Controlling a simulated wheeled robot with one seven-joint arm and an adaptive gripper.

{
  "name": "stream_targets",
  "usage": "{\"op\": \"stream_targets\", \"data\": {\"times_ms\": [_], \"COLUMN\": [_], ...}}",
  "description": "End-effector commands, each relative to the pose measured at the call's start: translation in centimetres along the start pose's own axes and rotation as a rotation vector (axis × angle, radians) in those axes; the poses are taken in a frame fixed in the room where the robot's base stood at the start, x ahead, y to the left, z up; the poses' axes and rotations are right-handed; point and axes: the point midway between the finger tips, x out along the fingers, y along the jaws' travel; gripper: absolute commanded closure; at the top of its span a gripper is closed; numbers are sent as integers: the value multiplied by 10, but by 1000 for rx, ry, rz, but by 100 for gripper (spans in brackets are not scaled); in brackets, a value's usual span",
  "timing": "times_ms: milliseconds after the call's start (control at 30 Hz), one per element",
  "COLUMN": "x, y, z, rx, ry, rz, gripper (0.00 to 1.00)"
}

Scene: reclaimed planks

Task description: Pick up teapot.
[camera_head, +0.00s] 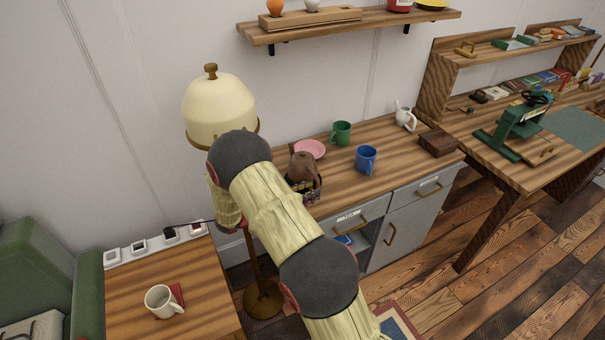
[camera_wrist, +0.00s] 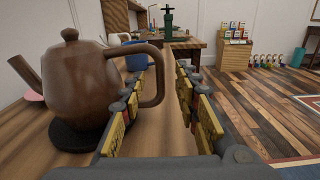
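A brown teapot (camera_wrist: 72,88) stands upright at the left of the wrist view, on a dark round base (camera_wrist: 60,135). Its spout points left and its looped handle points right, towards my gripper. In the head view the teapot (camera_head: 303,164) is on the wooden cabinet top (camera_head: 335,185), partly hidden by my gripper (camera_head: 304,188). In the wrist view my gripper (camera_wrist: 165,108) is open, with a finger on each side of a bare gap. The handle's outer curve shows at the left finger and over the gap. I cannot tell whether they touch.
A pink plate (camera_head: 311,149), green mug (camera_head: 341,132), blue mug (camera_head: 366,158), white jug (camera_head: 405,116) and dark brown box (camera_head: 437,142) share the top. A cream lamp (camera_head: 219,105) stands left, close to my arm. A shelf (camera_head: 350,22) hangs above.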

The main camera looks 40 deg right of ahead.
Motion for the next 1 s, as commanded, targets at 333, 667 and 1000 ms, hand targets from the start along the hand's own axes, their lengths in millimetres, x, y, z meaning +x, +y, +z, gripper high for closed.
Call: {"op": "stream_targets", "data": {"times_ms": [333,667,1000], "x": [13,13,13], "y": [0,0,0], "z": [1,1,1], "rx": [0,1,1], "ry": [1,1,1], "rz": [1,1,1], "gripper": [69,88,100]}}
